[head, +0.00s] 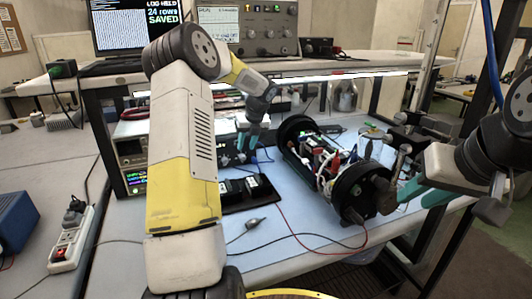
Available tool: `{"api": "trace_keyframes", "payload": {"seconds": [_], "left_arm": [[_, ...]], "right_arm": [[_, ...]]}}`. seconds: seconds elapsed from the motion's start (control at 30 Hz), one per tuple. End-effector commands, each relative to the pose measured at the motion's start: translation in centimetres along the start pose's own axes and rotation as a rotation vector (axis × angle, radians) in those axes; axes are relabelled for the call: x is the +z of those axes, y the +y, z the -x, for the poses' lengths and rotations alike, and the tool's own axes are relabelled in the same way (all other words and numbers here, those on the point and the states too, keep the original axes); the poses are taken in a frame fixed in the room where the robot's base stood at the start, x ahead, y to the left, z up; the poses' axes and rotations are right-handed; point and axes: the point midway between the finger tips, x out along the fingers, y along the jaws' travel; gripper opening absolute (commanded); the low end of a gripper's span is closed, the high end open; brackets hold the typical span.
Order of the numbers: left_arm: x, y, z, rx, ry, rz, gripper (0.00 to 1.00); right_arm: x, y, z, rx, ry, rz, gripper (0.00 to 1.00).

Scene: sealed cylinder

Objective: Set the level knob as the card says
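My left gripper (249,143) reaches down from the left arm to the front of a low instrument box (226,135) under the shelf, where small knobs (233,157) show. The fingertips are at or just in front of these knobs; I cannot tell whether they touch one or which is the level knob. The card is not clearly identifiable. A dark-ended cylinder (346,178) with exposed wiring lies on the blue mat. My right gripper (398,200) is at its near right end, beside a dark part there; whether it holds anything is unclear.
A screen (135,22) reading "LOG HELD 24 rows SAVED" and a knobbed panel (268,28) stand on the shelf. A black tray (238,206), loose cables and a probe (256,223) lie on the mat (300,243). A power strip (72,238) is left.

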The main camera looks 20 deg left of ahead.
Motion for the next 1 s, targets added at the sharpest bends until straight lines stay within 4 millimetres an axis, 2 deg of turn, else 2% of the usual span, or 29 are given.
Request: {"api": "trace_keyframes", "payload": {"seconds": [0.2,0.33,0.5,0.73,0.77,0.9,1.0], "left_arm": [[-0.1,-0.1,-3.8,-0.002,0.004,0.0,0.31],[-0.1,-0.1,-5.4,-0.002,0.003,0.0,0.31],[-0.1,-0.1,-6.3,-0.004,0.002,0.0,0.31],[-0.1,-0.1,-6.4,-0.004,0.001,0.0,0.31],[-0.1,-0.1,-6.4,-0.004,0.001,0.0,0.28],[-0.1,-0.1,-6.4,-0.004,0.002,0.0,0.0],[-0.1,-0.1,-6.3,-0.004,0.002,0.0,0.0]], "right_arm": [[0.0,0.0,0.0,0.0,0.0,0.0,0.31],[0.0,0.0,0.0,0.0,0.0,0.0,0.31],[0.0,0.0,0.0,0.0,0.0,0.0,0.31],[0.0,0.0,0.0,0.0,0.0,0.0,0.31],[0.0,0.0,0.0,0.0,0.0,0.0,0.31],[0.0,0.0,0.0,0.0,0.0,0.0,0.31],[0.0,0.0,0.0,0.0,0.0,0.0,0.31]]}}
